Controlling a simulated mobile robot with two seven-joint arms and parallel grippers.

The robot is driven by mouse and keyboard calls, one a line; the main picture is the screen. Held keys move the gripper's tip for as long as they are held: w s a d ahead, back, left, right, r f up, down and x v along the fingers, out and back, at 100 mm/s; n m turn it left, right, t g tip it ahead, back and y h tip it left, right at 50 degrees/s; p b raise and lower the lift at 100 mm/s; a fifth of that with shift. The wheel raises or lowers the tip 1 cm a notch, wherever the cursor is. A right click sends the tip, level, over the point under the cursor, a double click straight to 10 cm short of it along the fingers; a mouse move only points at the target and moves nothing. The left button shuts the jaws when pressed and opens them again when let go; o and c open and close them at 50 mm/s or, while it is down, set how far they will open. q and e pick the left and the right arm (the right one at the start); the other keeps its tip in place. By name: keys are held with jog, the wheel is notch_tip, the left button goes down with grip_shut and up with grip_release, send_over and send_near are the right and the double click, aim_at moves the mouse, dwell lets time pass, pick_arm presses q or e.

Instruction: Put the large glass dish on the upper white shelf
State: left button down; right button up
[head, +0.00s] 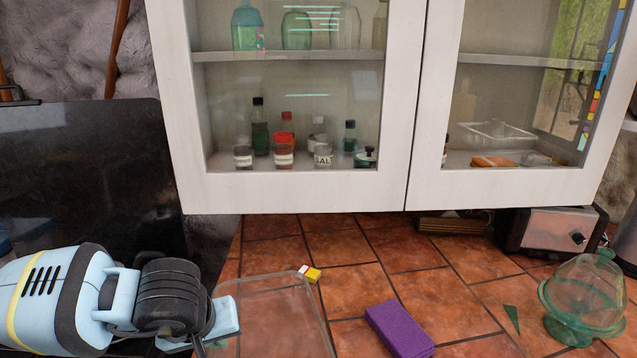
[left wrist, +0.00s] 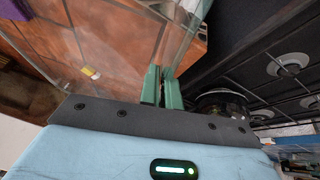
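The large glass dish (head: 272,318) is clear and rectangular. It is over the tiled counter at the lower middle of the head view, and its clear wall shows in the left wrist view (left wrist: 130,38). My left gripper (head: 212,342) is at the dish's left edge. In the left wrist view its green fingers (left wrist: 162,87) are close together on the dish wall. Whether the dish touches the counter is unclear. A white shelf (head: 288,56) runs across the wall cabinet behind glass doors that look shut. My right gripper is not in view.
A purple block (head: 399,330) and a small yellow-and-white item (head: 311,273) lie on the counter. A green glass domed stand (head: 585,300) and a toaster (head: 553,229) are at right. Bottles and jars fill the cabinet's left side. A black stove grate (left wrist: 285,65) is beside the gripper.

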pick_arm(q)
jog(key=shift+s+a+r+m+h, duration=0.15)
jog(key=shift+a+r+m+h, duration=0.1)
jog(key=shift+a+r+m, duration=0.35)
jog(key=shift+s+a+r+m+h, duration=0.15)
jog(key=shift+a+r+m+h, duration=0.15)
jog(key=shift+a+m, duration=0.45)
jog(key=shift+s+a+r+m+h, duration=0.15)
jog(key=shift+a+r+m+h, duration=0.2)
jog(key=shift+a+m, duration=0.3)
